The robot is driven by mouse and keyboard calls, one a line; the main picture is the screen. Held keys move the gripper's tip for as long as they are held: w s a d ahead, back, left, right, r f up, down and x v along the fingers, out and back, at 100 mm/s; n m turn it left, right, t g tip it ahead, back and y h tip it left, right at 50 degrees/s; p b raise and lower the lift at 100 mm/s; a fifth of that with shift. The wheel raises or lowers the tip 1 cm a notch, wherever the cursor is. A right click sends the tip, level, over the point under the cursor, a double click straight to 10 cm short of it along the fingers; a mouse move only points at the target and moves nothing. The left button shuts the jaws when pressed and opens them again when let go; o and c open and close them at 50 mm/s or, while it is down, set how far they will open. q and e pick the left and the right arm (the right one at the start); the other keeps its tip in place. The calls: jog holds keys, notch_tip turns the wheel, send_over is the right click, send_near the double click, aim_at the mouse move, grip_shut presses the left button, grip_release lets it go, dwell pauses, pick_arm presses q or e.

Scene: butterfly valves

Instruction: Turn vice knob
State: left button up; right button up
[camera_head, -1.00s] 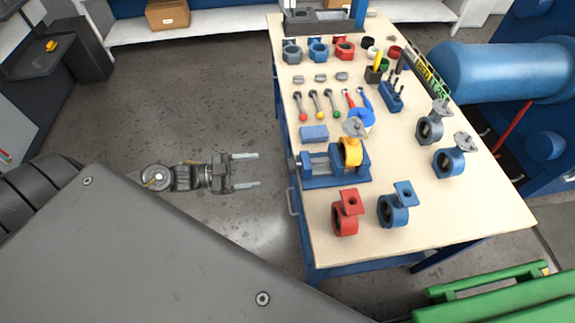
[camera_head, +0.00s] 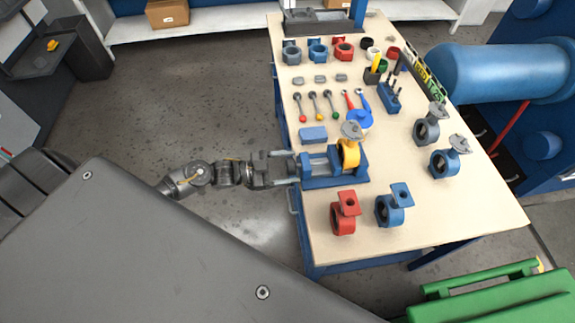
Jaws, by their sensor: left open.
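The blue vice (camera_head: 322,182) sits near the left edge of the workbench and holds a yellow valve body (camera_head: 349,155) with a grey top flange. The vice's knob end faces left over the bench edge and is largely hidden by my left gripper. My left gripper (camera_head: 289,168) is open, with its fingertips at the left end of the vice, at the knob. I cannot tell whether the fingers touch the knob. My right gripper is not in view.
The wooden workbench (camera_head: 442,215) has a red valve body (camera_head: 343,213) and a blue one (camera_head: 390,208) in front of the vice. A blue block (camera_head: 312,135) lies just behind the vice. Several colour-ended tools lie farther back. Open floor (camera_head: 190,110) lies left of the bench.

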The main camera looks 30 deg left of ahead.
pick_arm(q)
jog(key=c, duration=1)
jog(key=shift+f+m+b, duration=0.1)
jog(key=shift+m+b, duration=0.3)
jog(key=shift+m, duration=0.1)
jog(key=o, duration=1)
jog(key=b+v, duration=0.2)
jog(key=v, duration=0.9)
